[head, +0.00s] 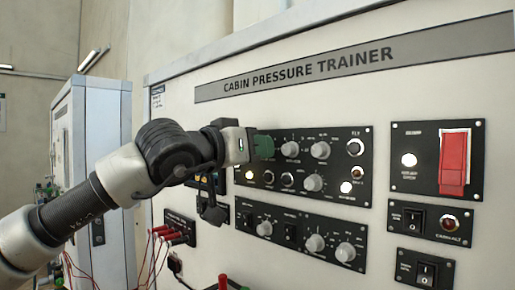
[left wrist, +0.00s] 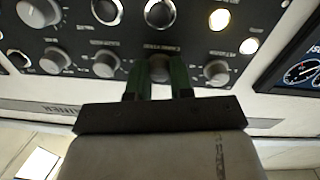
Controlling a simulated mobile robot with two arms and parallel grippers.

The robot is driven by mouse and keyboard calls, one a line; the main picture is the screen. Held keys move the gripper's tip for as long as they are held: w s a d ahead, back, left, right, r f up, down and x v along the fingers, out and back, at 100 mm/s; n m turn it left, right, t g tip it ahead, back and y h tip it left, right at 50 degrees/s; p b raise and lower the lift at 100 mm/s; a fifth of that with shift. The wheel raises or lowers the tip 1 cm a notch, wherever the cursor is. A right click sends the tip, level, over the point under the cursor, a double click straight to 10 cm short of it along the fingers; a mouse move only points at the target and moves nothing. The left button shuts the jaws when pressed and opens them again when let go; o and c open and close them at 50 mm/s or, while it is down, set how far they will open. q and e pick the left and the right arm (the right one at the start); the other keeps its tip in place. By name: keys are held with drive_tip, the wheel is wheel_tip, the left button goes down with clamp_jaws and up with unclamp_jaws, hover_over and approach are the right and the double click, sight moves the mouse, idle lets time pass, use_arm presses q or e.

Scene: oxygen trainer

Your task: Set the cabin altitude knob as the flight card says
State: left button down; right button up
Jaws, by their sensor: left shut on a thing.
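My left gripper (head: 263,146) is at the upper left of the upper black control panel (head: 270,183), its green fingers against the panel face. In the left wrist view, which looks at the panel upside down, the left gripper (left wrist: 158,82) has one finger on each side of a grey knob (left wrist: 160,67) and is shut on it. The small label by this knob seems to read cabin altitude, but is too blurred to be sure. The knob's pointer and most of its scale are hidden by the fingers. I see no readable flight card. My right gripper is not in view.
Other grey knobs (head: 320,150) and lit lamps sit close by on the same panel. A lower panel (head: 300,236) has more knobs and switches. A red guarded switch (head: 454,162) is at the right. Red leads (head: 163,240) hang at the lower left.

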use_arm(q)
drive_tip(key=shift+d+f, duration=0.15)
drive_tip(key=shift+f, duration=0.25)
drive_tip(key=c, duration=1.4)
unclamp_jaws()
drive_tip(key=shift+c, duration=0.2)
drive_tip(key=o, duration=0.4)
drive_tip(key=shift+r, duration=0.15)
drive_tip(key=shift+o, duration=0.2)
drive_tip(key=shift+r, duration=0.1)
drive_tip(key=shift+a, duration=0.2)
drive_tip(key=b+v, duration=0.5)
drive_tip(key=v, duration=0.5)
drive_tip(key=shift+s+a, duration=0.25)
drive_tip(key=shift+s, duration=0.05)
